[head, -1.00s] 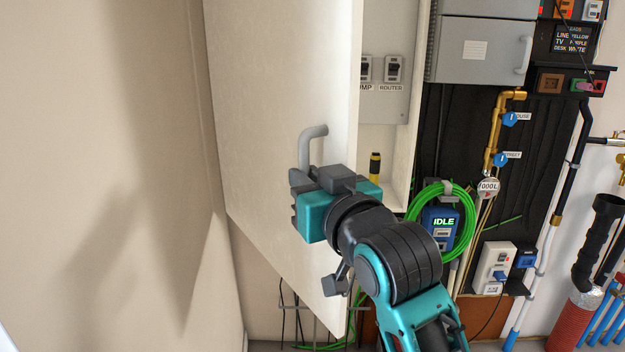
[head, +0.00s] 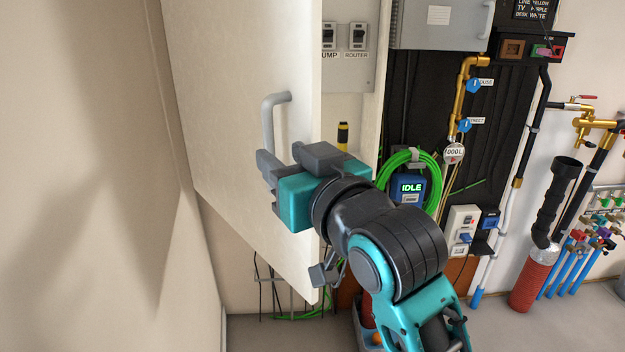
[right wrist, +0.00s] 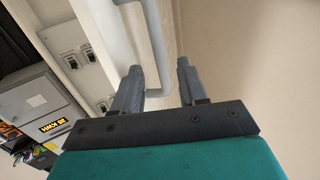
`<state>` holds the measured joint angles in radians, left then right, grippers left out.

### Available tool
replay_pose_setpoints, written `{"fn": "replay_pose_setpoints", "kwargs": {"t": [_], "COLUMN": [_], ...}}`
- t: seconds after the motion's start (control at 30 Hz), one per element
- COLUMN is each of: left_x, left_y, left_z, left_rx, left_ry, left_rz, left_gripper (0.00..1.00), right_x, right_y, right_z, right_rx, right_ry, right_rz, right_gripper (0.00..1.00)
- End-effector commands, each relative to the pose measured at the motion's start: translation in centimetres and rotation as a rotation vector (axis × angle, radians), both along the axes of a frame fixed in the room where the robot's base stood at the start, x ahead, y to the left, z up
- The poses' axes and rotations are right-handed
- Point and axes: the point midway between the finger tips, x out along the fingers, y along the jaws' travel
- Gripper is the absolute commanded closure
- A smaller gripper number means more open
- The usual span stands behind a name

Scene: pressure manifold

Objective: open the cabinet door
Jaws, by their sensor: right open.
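The cabinet door (head: 240,60) is a tall cream panel standing swung out wide, with the cabinet's inside showing to its right. Its grey bar handle (head: 270,112) is on the panel's left-hand face. My right gripper (head: 278,162), teal with dark grey fingers, is open just below and in front of the handle. In the right wrist view the handle (right wrist: 152,45) runs down into the gap between the spread fingers (right wrist: 160,85), with neither finger clearly closed on it. The handle's lower end is hidden by the gripper in the head view. My left gripper is not in view.
Inside the cabinet are switches (head: 345,37) and a yellow-black item (head: 342,136). To the right are a green hose coil (head: 433,170), a blue IDLE box (head: 412,190) and brass pipes (head: 460,90). A bare wall (head: 90,150) stands close left of the door.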

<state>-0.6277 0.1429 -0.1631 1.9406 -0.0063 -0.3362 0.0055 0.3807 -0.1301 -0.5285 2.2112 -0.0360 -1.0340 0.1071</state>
Motion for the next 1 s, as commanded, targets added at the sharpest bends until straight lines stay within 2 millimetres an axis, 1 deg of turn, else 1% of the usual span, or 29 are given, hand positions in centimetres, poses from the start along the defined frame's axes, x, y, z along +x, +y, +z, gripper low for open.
{"fn": "replay_pose_setpoints", "kwargs": {"t": [0.03,0.2,0.3,0.4,0.6,1.0], "left_x": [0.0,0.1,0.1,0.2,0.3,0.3], "left_y": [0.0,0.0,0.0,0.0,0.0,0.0], "left_z": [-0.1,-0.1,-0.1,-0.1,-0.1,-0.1], "left_rx": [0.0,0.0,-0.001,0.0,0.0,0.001], "left_ry": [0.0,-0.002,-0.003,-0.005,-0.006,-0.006], "left_rz": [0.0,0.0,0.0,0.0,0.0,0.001], "left_gripper": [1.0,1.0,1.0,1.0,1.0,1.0], "right_x": [-1.0,-3.7,-5.0,-5.9,-6.5,-6.5], "right_y": [-0.5,-2.1,-2.8,-3.2,-3.6,-3.6], "right_z": [-0.1,-0.1,0.0,0.0,0.0,0.0], "right_rx": [-0.001,-0.001,0.0,-0.001,0.0,0.0], "right_ry": [0.0,0.0,-0.001,0.0,0.0,-0.001], "right_rz": [0.0,0.0,0.0,0.0,0.001,0.0], "right_gripper": [0.58,0.58,0.58,0.58,0.58,0.58]}}
